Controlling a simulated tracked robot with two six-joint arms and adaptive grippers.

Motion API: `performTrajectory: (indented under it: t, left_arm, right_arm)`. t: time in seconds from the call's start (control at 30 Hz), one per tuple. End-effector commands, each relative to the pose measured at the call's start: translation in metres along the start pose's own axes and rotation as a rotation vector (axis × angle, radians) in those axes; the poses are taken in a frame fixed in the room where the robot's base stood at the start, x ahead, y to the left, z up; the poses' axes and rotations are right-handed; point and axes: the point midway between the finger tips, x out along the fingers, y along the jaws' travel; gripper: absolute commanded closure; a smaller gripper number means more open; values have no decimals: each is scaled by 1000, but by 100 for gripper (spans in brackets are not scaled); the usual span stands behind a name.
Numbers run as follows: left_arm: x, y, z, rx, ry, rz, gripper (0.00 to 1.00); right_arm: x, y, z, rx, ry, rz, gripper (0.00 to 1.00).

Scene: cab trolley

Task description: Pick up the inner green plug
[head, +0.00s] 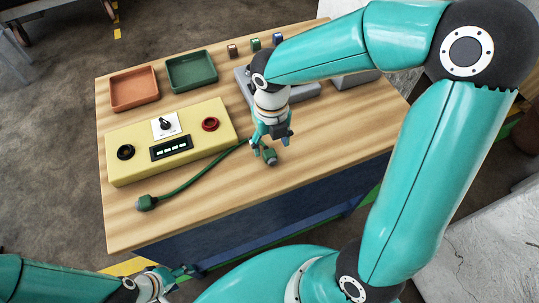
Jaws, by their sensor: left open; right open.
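A green cable (200,173) lies on the wooden table in front of the yellow box. A dark green plug (148,202) is at its left end, near the table's front left. The cable's other end runs up to my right gripper (263,154), where fingers and arm hide it; I cannot tell whether a second plug is there. My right gripper is open, pointing down close over the table, just right of the yellow box. My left gripper (187,270) is open, low in front of the table, well away from the cable.
The yellow box (220,143) carries a dial, a red and a black round fitting and a lit panel. Behind it are an orange tray (134,104) and a green tray (215,84). Small blocks stand at the back. A grey fixture (308,92) is behind my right gripper.

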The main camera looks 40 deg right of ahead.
Motion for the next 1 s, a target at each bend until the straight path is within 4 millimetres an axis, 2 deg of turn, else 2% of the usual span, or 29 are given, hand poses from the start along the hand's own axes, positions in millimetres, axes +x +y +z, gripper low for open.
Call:
performTrajectory:
  t: [0.17,0.43,0.73,1.0]
  left_arm:
    - [-2,1,0,0,0,0,41]
    - [-2,1,0,0,0,0,41]
    - [-2,0,0,0,0,0,41]
    - [-2,0,0,0,0,0,41]
  right_arm:
    - [13,0,1,-1,5,-1,35]
    - [49,1,4,1,3,0,35]
    - [53,1,5,0,-1,1,35]
    - [53,1,5,0,0,1,80]
